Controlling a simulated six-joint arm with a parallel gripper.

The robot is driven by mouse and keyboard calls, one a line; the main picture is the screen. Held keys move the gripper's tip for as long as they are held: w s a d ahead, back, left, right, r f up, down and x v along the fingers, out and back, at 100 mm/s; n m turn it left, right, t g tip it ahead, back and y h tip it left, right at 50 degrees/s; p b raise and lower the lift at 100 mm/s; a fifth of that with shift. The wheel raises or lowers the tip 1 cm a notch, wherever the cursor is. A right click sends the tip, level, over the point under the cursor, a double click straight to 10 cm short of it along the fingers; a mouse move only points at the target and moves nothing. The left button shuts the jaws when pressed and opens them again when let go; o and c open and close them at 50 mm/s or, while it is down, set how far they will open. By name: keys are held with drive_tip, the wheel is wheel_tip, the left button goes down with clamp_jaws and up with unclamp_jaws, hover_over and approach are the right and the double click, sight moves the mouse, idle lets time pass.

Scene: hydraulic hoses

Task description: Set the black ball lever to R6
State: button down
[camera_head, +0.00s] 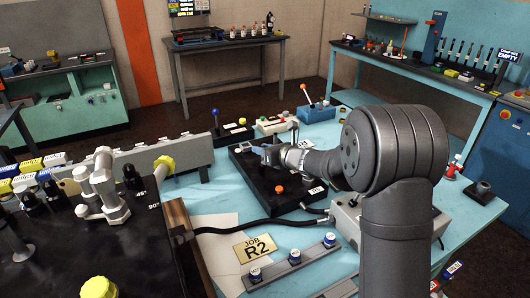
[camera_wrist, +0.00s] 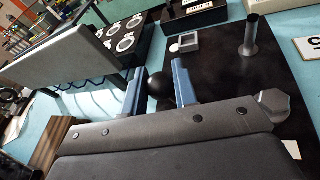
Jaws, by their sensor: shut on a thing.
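The black ball (camera_wrist: 160,83) of the lever shows in the wrist view between the two blue fingers of my gripper (camera_wrist: 159,88), which is shut on it. In the head view my gripper (camera_head: 267,153) is over the far part of a black box (camera_head: 262,190) on the light blue table. There the black ball and its lever are hidden by my gripper and arm. I can read no R6 mark in either view.
An orange knob (camera_head: 279,188) and a metal post (camera_wrist: 250,38) stand near my gripper. A blue-ball lever (camera_head: 216,116) and a red-ball lever (camera_head: 304,90) stand behind. A black hose (camera_head: 240,228) crosses in front.

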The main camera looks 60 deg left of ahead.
drive_tip(key=shift+a+m+h, duration=0.4)
drive_tip(key=shift+a+h, duration=1.45)
drive_tip(key=shift+h, duration=0.35)
drive_tip(key=shift+a+f+t+h, duration=0.35)
drive_tip(key=shift+a+h, duration=0.3)
drive_tip(key=shift+h, duration=0.35)
drive_tip(key=shift+a, duration=0.1)
drive_tip(key=c, duration=1.2)
unclamp_jaws()
drive_tip(key=shift+o, duration=0.2)
drive_tip(key=v, duration=1.7)
drive_tip(key=shift+r, duration=0.2)
drive_tip(key=shift+w+a, duration=0.1)
